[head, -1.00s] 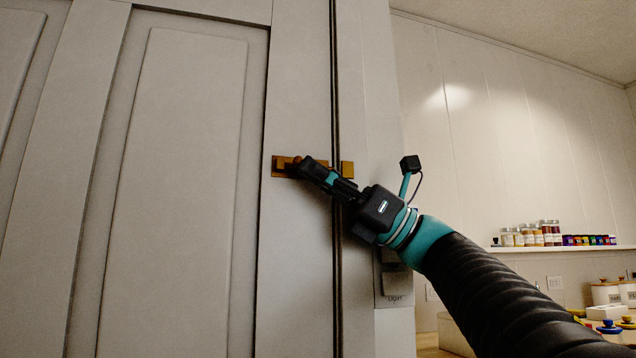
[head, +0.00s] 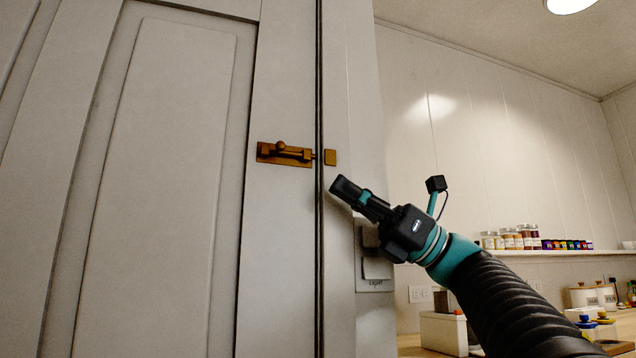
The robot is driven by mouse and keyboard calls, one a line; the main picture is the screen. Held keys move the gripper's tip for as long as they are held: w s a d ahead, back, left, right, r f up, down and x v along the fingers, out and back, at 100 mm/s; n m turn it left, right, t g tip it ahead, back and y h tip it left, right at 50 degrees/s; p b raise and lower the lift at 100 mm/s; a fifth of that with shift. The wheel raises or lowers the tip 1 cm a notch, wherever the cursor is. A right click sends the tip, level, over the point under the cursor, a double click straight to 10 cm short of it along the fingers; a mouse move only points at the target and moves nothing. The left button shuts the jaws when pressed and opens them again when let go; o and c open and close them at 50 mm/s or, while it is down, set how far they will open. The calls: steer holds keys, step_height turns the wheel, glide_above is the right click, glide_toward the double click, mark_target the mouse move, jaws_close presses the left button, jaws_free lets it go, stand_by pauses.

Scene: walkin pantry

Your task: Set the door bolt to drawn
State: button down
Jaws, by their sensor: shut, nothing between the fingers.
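The brass door bolt (head: 286,155) is mounted on the pale door (head: 165,180) near its right edge. Its round knob (head: 281,146) stands up left of the middle of the backplate. The small brass keeper (head: 330,157) sits on the frame just across the dark door gap. A thin bit of rod shows near the gap; I cannot tell whether its tip is inside the keeper. My gripper (head: 341,187) is shut and empty, to the lower right of the bolt and apart from it. Nothing hides the bolt.
A light switch plate (head: 375,268) is on the wall behind and below my gripper. To the right, a shelf (head: 560,252) holds several jars, above a counter with canisters (head: 592,297). The space left of my gripper, before the door, is clear.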

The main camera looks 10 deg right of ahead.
steer(key=v, duration=0.5)
steer(key=shift+d+f+b, duration=0.1)
steer(key=shift+b, duration=0.25)
